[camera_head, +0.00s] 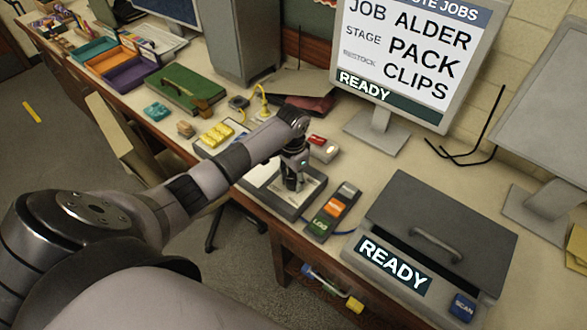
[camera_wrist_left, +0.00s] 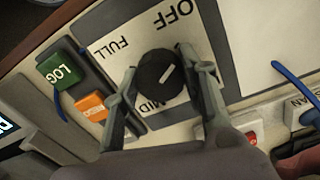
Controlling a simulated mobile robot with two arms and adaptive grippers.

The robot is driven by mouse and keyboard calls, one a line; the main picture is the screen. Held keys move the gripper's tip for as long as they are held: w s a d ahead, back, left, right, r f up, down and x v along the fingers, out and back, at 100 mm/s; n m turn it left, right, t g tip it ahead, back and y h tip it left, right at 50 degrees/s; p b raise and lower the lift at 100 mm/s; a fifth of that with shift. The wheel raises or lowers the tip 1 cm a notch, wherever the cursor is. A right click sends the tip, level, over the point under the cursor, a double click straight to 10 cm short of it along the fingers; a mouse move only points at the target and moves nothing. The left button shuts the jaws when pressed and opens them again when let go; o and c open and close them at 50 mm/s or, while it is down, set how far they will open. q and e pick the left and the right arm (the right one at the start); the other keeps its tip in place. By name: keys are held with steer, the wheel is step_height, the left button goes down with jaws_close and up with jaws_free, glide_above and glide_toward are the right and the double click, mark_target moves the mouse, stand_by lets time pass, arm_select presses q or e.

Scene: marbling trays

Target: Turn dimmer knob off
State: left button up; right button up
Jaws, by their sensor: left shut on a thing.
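The black round dimmer knob (camera_wrist_left: 154,77) sits on a pale plate with a dark border, marked OFF, MID and FULL, in the left wrist view. A white line crosses its top at a slant; I cannot tell which end is the pointer. My left gripper (camera_wrist_left: 159,63) has one finger on each side of the knob and is shut on it. In the head view, my left gripper (camera_head: 292,187) points down at the dimmer panel (camera_head: 314,188) and hides most of the knob. My right gripper is not in view.
A button strip with a green LOG button (camera_head: 320,226) and an orange button (camera_head: 335,205) stands close beside the panel. A grey lidded box (camera_head: 450,215) reading READY is to the right. A small device with a red part (camera_head: 318,141) and a yellow block (camera_head: 217,134) are near.

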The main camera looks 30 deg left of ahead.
mark_target(293, 178)
arm_select(q)
steer(key=shift+w+r, duration=0.1)
steer(key=o, duration=1.2)
steer(key=shift+c, duration=0.2)
step_height(293, 178, up, 12)
steer(key=shift+a, duration=0.15)
